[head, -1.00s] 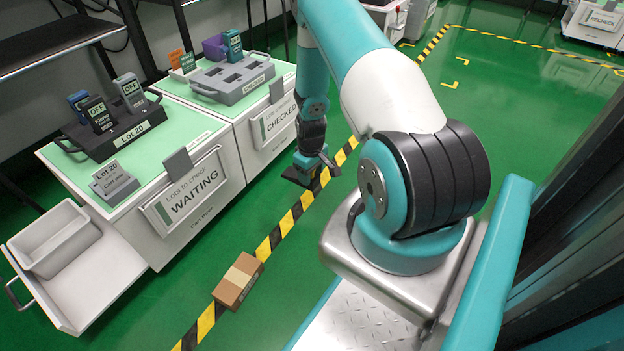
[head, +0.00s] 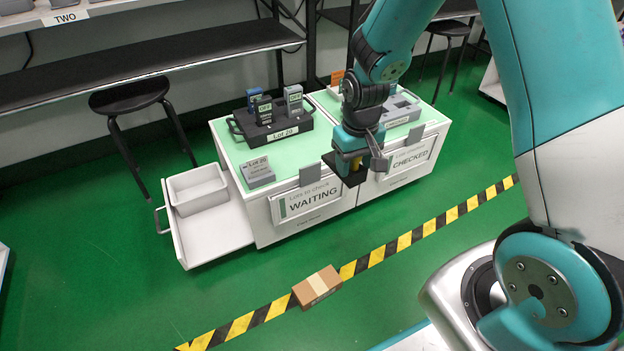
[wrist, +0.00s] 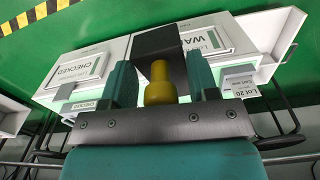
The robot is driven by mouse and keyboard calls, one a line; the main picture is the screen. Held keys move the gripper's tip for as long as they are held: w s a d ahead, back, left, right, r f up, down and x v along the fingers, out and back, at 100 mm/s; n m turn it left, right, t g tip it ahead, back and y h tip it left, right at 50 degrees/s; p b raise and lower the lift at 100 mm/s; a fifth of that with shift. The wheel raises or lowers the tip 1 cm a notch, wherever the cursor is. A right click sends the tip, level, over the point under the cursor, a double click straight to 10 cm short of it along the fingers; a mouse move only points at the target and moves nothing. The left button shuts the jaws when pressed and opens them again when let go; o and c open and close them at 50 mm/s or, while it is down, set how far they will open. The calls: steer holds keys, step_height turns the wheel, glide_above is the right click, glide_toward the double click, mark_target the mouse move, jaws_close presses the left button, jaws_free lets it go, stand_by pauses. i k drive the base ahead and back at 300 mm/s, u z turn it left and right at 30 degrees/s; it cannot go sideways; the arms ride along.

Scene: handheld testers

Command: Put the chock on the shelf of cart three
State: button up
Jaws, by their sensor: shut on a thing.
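My gripper (head: 352,152) is shut on the yellow knob of a black block, which I take to be the chock (head: 341,168). In the wrist view the yellow knob (wrist: 160,85) is between the two teal fingers, with the chock's black body (wrist: 158,42) beyond them. In the head view it hangs in front of the two joined carts, near the seam between them. The WAITING cart (head: 312,222) has small print below its sign that I cannot read surely. A white pull-out shelf (head: 222,238) extends from its left side.
A grey-white bin (head: 197,190) occupies the rear of that shelf; its front part is bare. The WAITING cart's top holds a black Lot 20 tester rack (head: 272,128) and a grey card holder (head: 257,173). A cardboard box (head: 317,287) lies on the striped floor line. A black stool (head: 130,95) stands behind.

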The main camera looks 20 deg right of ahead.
mark_target(201, 237)
steer(key=u, duration=0.5)
steer(key=k, duration=0.6)
steer(key=u, duration=1.4)
steer(key=i, duration=1.8)
steer(key=z, duration=1.05)
steer(key=i, duration=0.3)
steer(key=z, duration=0.25)
